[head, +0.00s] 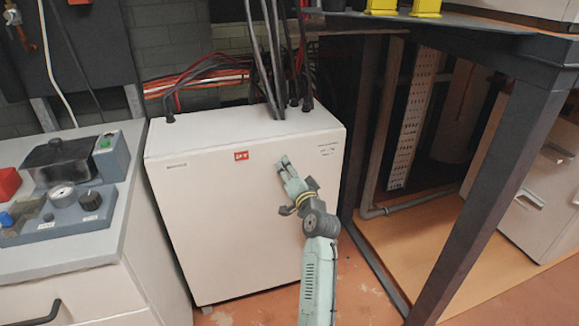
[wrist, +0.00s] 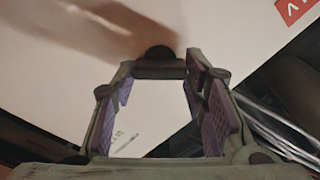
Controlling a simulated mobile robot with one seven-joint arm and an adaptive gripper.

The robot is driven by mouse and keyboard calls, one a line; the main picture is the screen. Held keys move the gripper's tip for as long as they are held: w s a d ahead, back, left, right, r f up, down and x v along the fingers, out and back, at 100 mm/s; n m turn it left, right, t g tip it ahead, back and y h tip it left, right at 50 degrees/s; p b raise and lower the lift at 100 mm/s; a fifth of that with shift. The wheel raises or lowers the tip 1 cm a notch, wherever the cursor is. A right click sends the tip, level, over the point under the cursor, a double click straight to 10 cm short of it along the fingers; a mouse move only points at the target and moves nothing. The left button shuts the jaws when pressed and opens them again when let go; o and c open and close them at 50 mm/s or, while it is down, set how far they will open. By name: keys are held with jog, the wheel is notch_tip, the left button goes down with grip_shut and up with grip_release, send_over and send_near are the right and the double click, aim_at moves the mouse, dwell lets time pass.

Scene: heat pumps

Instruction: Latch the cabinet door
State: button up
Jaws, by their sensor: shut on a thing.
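The cream cabinet (head: 225,220) stands in the middle of the head view. Its front door (head: 215,250) looks flush with the body, with no gap that I can see. My gripper (head: 285,163) is at the upper right of the door, right of the red label (head: 241,155). In the wrist view, the two fingers of my gripper (wrist: 160,75) are on either side of a small dark latch piece (wrist: 157,55) with a rounded top, against the cream door (wrist: 60,75). My gripper is shut on this piece. The latch is hidden by the fingers in the head view.
A grey bench with a gauge box (head: 75,195) stands at the left. A dark table frame (head: 490,180) is close on the right. Black hoses (head: 265,60) rise from the cabinet top. Orange floor lies in front.

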jog(key=shift+d+m+p, duration=0.1)
jog(key=shift+m+p, duration=2.1)
jog(key=shift+m, duration=1.6)
jog(key=shift+f, duration=0.1)
jog(key=o, duration=1.2)
jog(key=shift+c, duration=0.2)
jog(key=shift+s, duration=0.1)
jog(key=v, duration=1.1)
jog(key=shift+s, duration=0.35)
jog(key=shift+d, duration=0.15)
